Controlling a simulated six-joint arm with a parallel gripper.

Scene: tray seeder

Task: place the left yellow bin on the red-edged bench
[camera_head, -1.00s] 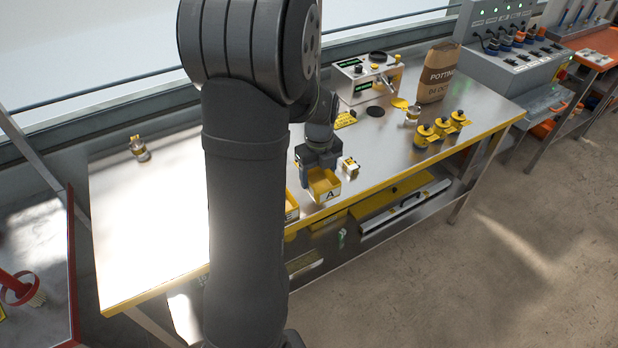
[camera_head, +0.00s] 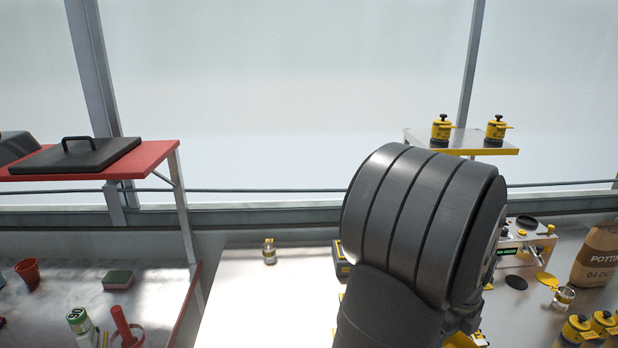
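The red-edged bench (camera_head: 60,289) is at the left, a grey top with a red edge along its right side. The bright metal bench with yellow trim (camera_head: 255,305) stands to its right. My dark arm covers much of that bench in the middle right. My gripper is hidden behind the arm, so I cannot see its fingers or what it holds. The left yellow bin cannot be made out.
A small jar (camera_head: 269,251) stands on the metal bench.

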